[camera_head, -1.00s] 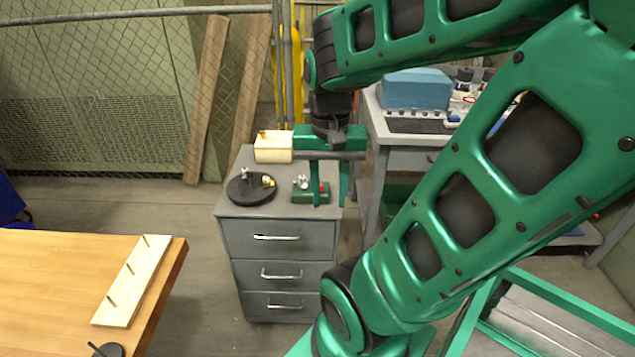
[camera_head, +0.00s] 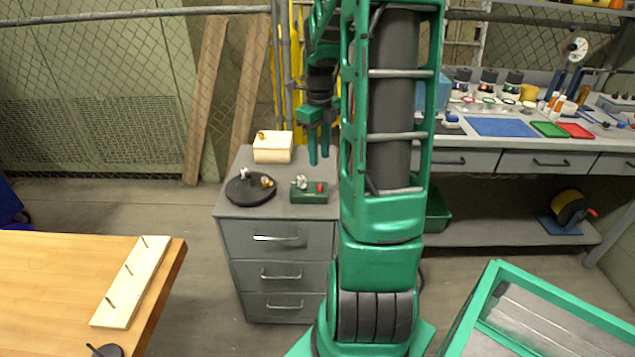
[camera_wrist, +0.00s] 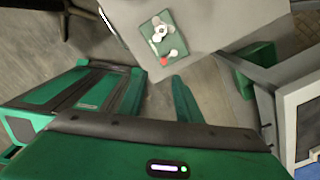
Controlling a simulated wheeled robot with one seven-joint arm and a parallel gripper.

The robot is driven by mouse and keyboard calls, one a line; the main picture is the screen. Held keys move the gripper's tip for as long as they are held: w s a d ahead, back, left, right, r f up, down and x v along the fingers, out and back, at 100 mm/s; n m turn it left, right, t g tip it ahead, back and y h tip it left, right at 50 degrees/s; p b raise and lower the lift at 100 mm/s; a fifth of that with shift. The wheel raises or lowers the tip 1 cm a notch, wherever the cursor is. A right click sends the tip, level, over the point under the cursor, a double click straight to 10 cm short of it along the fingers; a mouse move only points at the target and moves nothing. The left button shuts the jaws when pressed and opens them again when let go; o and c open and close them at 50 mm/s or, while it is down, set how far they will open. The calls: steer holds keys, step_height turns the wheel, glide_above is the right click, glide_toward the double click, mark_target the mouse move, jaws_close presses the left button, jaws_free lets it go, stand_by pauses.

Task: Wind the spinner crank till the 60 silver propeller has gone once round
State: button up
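A small green device with a silver piece and a red knob (camera_head: 309,193) sits on the right side of the grey drawer cabinet's top. It looks like the spinner; the red knob may be its crank. It also shows in the wrist view as a green base (camera_wrist: 157,29) bearing a silver, propeller-like part (camera_wrist: 159,33), with the red knob (camera_wrist: 163,61) at its near edge. No number is readable. My gripper (camera_head: 318,160) points down with its fingers apart and nothing between them, above and behind the device. In the wrist view, its open fingers (camera_wrist: 157,100) are apart from the device.
On the cabinet (camera_head: 275,212), a black round stand (camera_head: 250,192) carries silver and brass pieces, and a wooden block (camera_head: 272,150) stands behind. A wooden table (camera_head: 60,275) with a pegged board (camera_head: 130,283) is at left. A cluttered workbench (camera_head: 480,160) stands at right.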

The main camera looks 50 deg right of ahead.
mark_target(319, 185)
steer(key=shift+m, duration=0.7)
steer(key=f, duration=0.7)
steer(key=d+f, duration=0.1)
steer(key=f, duration=0.3)
steer(key=shift+w+f, duration=0.2)
steer(key=shift+w, duration=0.1)
jaws_close()
